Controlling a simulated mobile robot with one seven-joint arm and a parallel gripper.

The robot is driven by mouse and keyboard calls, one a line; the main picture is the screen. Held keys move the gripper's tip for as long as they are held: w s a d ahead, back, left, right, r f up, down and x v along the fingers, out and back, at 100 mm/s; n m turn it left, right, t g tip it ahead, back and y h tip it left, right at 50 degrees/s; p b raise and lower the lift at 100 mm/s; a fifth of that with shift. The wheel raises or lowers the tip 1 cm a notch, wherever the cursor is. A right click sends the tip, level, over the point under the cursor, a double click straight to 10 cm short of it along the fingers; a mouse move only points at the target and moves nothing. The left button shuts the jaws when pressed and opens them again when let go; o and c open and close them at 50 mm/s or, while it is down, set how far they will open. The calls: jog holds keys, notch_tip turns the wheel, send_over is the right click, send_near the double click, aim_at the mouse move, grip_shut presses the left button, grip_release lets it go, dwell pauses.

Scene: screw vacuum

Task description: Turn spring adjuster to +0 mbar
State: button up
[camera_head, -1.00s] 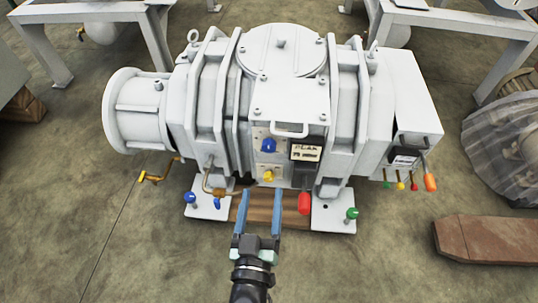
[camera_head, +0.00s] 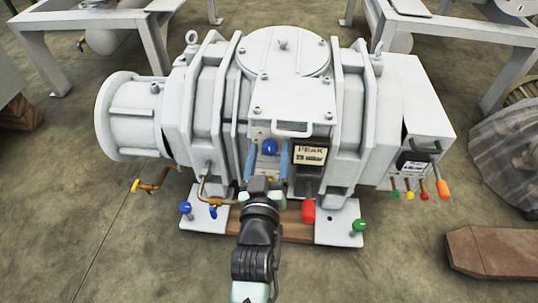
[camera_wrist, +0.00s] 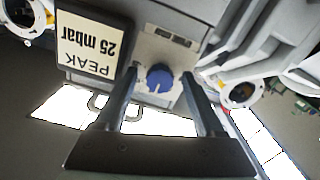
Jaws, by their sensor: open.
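A round blue knob (camera_head: 270,147) sits on the front panel of the white vacuum machine (camera_head: 285,100). Which control is the spring adjuster is not labelled legibly. My gripper (camera_head: 268,160) is open and empty in front of the panel, its two fingers on either side of the blue knob in the picture. In the wrist view the blue knob (camera_wrist: 159,77) shows between the fingertips; I cannot tell whether they touch it. A small display (camera_head: 310,155) right of the knob reads PEAK 25 mbar; it appears upside down in the wrist view (camera_wrist: 92,42). The yellow knob below is hidden by my gripper.
A red handle (camera_head: 308,211) hangs right of my gripper. A metal handle bar (camera_head: 291,129) juts out above the knob. Blue (camera_head: 185,208) and green (camera_head: 359,225) knobs stand on the feet. Several coloured levers (camera_head: 420,193) are at the right.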

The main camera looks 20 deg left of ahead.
grip_shut()
dwell(0.3)
jog(key=shift+n, duration=0.4)
jog(key=n+p, duration=0.2)
jog(key=n, duration=0.1)
jog(key=shift+r+n, duration=0.1)
jog(key=shift+n, duration=0.2)
jog(key=n, duration=0.4)
jog(key=shift+n+p, duration=0.3)
jog(key=shift+p, duration=0.1)
jog(key=n, duration=0.4)
jog(key=shift+n, duration=0.3)
jog(key=shift+n+p, duration=0.35)
jog(key=shift+n, duration=1.85)
